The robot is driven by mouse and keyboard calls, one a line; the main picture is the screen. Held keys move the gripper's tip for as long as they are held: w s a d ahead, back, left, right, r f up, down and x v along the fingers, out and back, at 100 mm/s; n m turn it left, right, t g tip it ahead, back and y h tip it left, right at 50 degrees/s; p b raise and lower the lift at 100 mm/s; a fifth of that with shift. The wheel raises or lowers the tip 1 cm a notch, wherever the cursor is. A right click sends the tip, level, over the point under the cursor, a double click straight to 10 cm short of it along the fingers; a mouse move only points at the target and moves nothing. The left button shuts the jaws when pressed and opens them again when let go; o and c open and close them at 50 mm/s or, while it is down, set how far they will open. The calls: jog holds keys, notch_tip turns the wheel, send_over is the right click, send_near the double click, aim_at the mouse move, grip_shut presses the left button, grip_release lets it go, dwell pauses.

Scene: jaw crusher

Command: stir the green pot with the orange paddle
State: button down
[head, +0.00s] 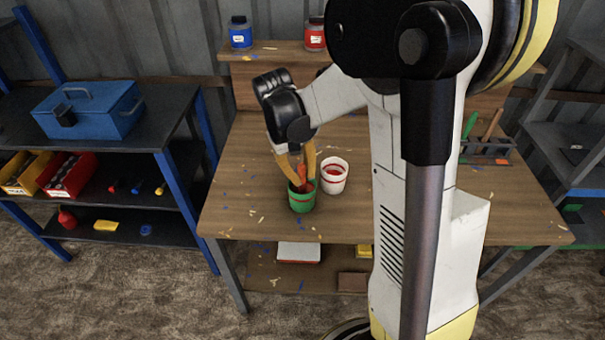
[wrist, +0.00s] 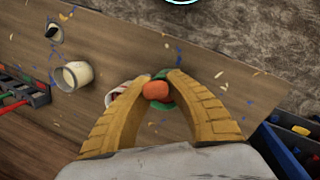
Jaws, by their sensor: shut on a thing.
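The green pot (head: 302,203) stands upright on the wooden workbench near its front edge. In the wrist view only a part of its green rim (wrist: 166,74) shows behind the fingers. My gripper (head: 300,168) is right above the pot, its yellow fingers pointing down and shut on the orange paddle (head: 301,172). The paddle's rounded orange end (wrist: 157,91) shows between the fingertips in the wrist view. The paddle's lower part is hidden in the pot, so I cannot tell how deep it reaches.
A white pot with a red band (head: 334,176) stands close to the green pot's right. A tool rack (head: 486,149) is on the bench's right side. Blue and red jars (head: 241,33) stand on the back ledge. Small chips litter the bench (head: 240,195); its left front is otherwise clear.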

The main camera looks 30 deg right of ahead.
aim_at(301, 164)
jog(key=shift+s+a+r+p, duration=0.15)
jog(key=shift+s+r+p, duration=0.1)
jog(key=shift+r+p, duration=0.4)
jog(key=shift+s+a+r+p, duration=0.2)
jog(key=shift+s+r+p, duration=0.15)
jog(key=shift+r, duration=0.55)
jog(key=shift+s+a+r+p, duration=0.2)
jog(key=shift+r+p, duration=0.35)
jog(key=shift+r, duration=0.2)
